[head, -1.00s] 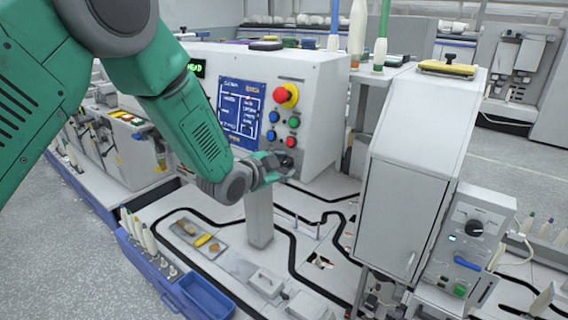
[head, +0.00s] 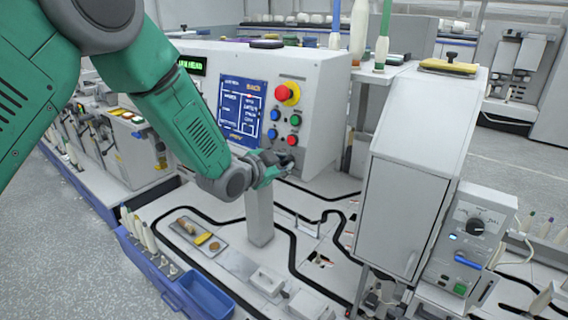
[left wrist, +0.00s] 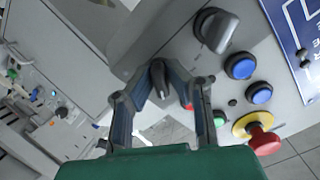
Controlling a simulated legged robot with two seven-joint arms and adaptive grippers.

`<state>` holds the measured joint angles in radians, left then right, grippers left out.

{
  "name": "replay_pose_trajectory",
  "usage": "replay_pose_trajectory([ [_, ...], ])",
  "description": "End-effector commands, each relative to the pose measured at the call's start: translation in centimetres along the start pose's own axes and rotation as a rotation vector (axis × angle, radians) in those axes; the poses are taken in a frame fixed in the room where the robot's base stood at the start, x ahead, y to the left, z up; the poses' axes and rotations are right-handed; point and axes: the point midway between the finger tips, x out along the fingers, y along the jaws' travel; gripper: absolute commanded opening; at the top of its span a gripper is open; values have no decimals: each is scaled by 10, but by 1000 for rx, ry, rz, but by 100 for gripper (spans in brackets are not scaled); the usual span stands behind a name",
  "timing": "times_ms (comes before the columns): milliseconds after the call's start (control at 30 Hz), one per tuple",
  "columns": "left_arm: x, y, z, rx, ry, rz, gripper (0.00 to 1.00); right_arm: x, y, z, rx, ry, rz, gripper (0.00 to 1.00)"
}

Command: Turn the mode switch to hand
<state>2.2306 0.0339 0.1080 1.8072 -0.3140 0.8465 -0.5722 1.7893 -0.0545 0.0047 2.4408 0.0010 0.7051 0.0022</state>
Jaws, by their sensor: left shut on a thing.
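The control panel (head: 312,120) is the front of the light grey cabinet. On it are a red mushroom button on yellow (head: 287,93), blue, green and red buttons, and rotary controls below them. My left gripper (head: 283,164) is at the panel's lower right. In the left wrist view, my left gripper (left wrist: 162,82) is shut on a dark pointed handle (left wrist: 159,77), which I take for the mode switch. A larger grey knob (left wrist: 216,30) is beside it, untouched. The fingers partly hide the handle and a red button. I cannot read its marks. My right gripper is not in view.
A blue display (head: 241,108) is left of the buttons. A grey post (head: 259,218) stands below my gripper. A tray (head: 199,236) with small parts lies on the white deck. A tall grey housing (head: 405,205) stands to the right, with a dial box (head: 471,235) beside it.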

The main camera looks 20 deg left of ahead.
Motion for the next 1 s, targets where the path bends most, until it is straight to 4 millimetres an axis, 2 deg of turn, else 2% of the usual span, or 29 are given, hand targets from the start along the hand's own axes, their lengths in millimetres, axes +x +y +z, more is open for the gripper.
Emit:
replay_pose_trajectory([
  [567,0,0,2,-545,-1,28,0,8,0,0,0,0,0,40],
  [1000,0,1,2,-962,-1,50,0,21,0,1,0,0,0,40],
])
